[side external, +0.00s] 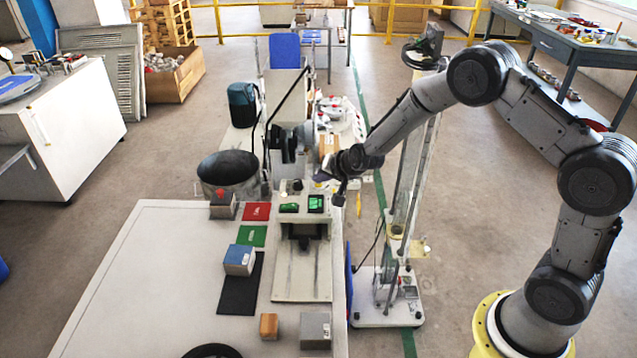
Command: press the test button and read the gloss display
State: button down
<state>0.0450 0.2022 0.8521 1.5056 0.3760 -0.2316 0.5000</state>
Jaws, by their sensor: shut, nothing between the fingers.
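The tester stands near the middle, with a bright green display (316,204) and a smaller green panel (289,208) on its top. A small dark knob (298,186) sits behind them; I cannot tell whether it is the test button. My gripper (338,199) is shut and empty, pointing down just right of the green display. I cannot tell whether it touches the tester. The display's reading is too small to make out. A blue-topped grey block (239,260) sits at the upper end of a black mat (238,297).
A red pad (256,211) and green pad (251,236) lie left of the tester. A box with a red button (221,205) stands beyond them. A brown block (268,326) and grey block (315,330) are in front. The white table's (150,270) left side is clear.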

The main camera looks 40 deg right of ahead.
jog(key=shift+r, duration=0.8)
jog(key=shift+r, duration=2.5)
notch_tip(320, 180, up, 16)
jog(key=n+t, duration=0.1)
jog(key=t, duration=0.2)
send_over(320, 189)
jog(key=s+a, duration=0.2)
jog(key=s, duration=0.1)
jog(key=s+a+r+n+y, duration=0.2)
jog(key=s+a+r+n, duration=0.15)
jog(key=s+r, duration=0.65)
jog(key=s+f+n+g, duration=0.3)
jog(key=s+f, duration=0.3)
jog(key=s, duration=0.7)
jog(key=s+d+f+n+g, duration=0.1)
jog(key=s+f+n+g, duration=0.2)
jog(key=s, duration=1)
notch_tip(320, 189, down, 3)
jog(key=shift+f+h, duration=0.1)
jog(key=shift+h, duration=0.2)
